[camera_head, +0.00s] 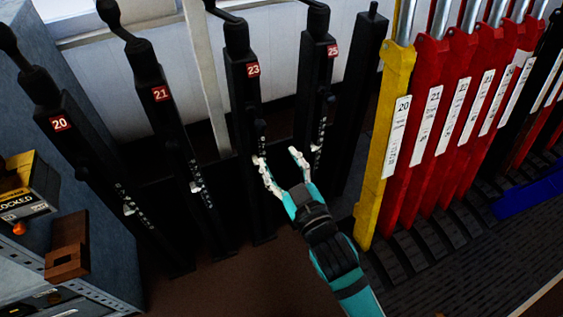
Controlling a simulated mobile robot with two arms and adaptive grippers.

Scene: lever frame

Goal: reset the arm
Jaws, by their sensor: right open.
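My right gripper (276,157) comes up from the lower right and is open and empty. Its white fingers spread in front of the gap between two black posts. The left fingertip overlaps the post marked 23 (241,110); I cannot tell whether it touches. The post marked 25 (315,75) stands just right of the gripper. Black posts marked 21 (168,120) and 20 (68,140) stand further left. Each of these posts has a small silvery catch low on it, partly hidden on 23. Which part is the task's arm is unclear. My left gripper is not in view.
On the right stand a yellow lever marked 20 (386,150) and several red levers (428,130). A blue object (530,192) lies at the right edge. A grey cabinet (100,235) with a yellow box (28,185) is at the left. The brown floor below is clear.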

